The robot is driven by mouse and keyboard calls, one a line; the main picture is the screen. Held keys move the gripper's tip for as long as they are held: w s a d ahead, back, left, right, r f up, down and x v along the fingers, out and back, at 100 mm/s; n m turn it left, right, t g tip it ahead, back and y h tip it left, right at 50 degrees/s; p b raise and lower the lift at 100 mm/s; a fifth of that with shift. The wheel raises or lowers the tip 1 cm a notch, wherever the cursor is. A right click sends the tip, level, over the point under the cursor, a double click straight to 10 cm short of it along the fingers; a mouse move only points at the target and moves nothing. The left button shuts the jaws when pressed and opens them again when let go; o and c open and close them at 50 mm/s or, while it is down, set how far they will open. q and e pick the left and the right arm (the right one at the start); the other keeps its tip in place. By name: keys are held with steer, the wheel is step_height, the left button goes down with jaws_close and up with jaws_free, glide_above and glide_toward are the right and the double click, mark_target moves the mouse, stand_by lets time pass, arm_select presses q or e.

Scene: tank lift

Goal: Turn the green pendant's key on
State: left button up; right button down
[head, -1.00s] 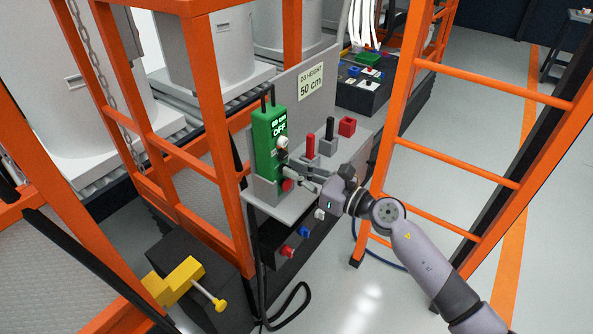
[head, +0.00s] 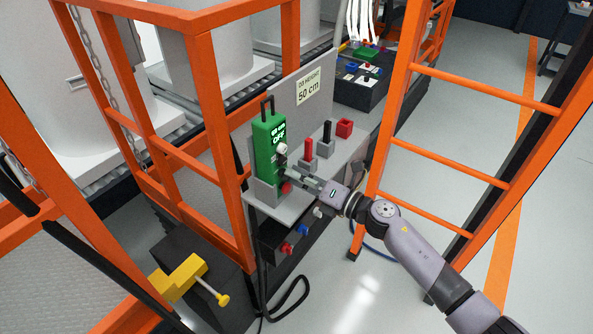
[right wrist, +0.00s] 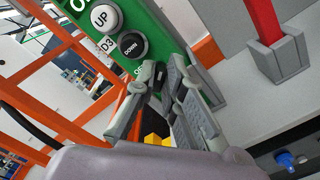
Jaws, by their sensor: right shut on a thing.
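The green pendant (head: 267,146) stands upright in a grey holder on the shelf and its display reads "OFF". In the right wrist view its green face (right wrist: 160,30) shows an UP button (right wrist: 101,17) and a black DOWN button (right wrist: 132,46). My right gripper (head: 289,173) is at the lower front of the pendant, below the buttons. In the right wrist view its fingers (right wrist: 160,76) are closed on a small dark piece, seemingly the key, mostly hidden between the tips. A red button (head: 287,187) shows just below the fingers. My left gripper is not in view.
A red lever (head: 308,149), a black lever (head: 327,133) and a red box (head: 345,128) stand on the shelf right of the pendant. An orange ladder (head: 485,92) stands close to my right arm. A yellow clamp (head: 180,279) is at the lower left.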

steer(key=shift+w+f+m+p, duration=0.15)
steer(key=shift+m+p, duration=0.6)
steer(key=shift+m, duration=1.05)
steer(key=shift+s+f+m+p, duration=0.1)
steer(key=shift+m+p, duration=0.6)
steer(key=shift+m, duration=1.1)
steer(key=c, duration=1.7)
jaws_free()
